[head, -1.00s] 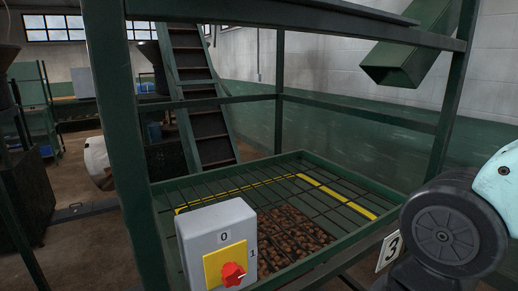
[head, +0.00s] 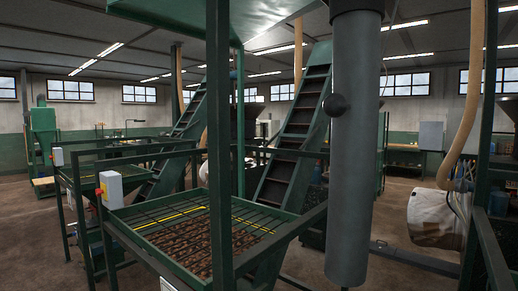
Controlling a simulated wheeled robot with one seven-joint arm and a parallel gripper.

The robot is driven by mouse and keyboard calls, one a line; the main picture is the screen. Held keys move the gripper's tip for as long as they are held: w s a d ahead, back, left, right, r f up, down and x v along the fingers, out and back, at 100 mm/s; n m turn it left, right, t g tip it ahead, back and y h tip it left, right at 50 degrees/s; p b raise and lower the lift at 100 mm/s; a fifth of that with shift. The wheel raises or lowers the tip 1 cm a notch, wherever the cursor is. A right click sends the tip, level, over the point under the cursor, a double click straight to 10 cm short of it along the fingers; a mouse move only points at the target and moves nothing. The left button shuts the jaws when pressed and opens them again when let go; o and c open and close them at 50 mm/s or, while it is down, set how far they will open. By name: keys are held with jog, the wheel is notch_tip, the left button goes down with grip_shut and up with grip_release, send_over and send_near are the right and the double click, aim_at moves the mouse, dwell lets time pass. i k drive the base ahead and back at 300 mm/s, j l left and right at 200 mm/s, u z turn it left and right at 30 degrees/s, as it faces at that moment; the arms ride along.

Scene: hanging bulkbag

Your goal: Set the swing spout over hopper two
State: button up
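A grey vertical pipe (head: 346,180) with a black ball knob (head: 336,104) on its side hangs close by, right of centre. It looks like the swing spout. Its lower end is in open air, right of the nearest hopper. That hopper (head: 147,251) is a green tray under a dark grid, with brown nut-like pieces inside and a yellow line. A white plate at its lower edge is cut off and unreadable. A second green hopper (head: 125,170) stands farther back left. I cannot tell which is hopper two. My gripper is not in view.
A green post (head: 220,150) and rails frame the nearest hopper. A switch box (head: 110,189) sits at its left corner. Inclined conveyors (head: 295,140) rise behind. A white bulk bag (head: 432,218) lies right, with a tan hose (head: 462,100) above. Floor shows at lower right.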

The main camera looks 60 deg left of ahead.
aim_at(352, 106)
jog(key=u, duration=1.45)
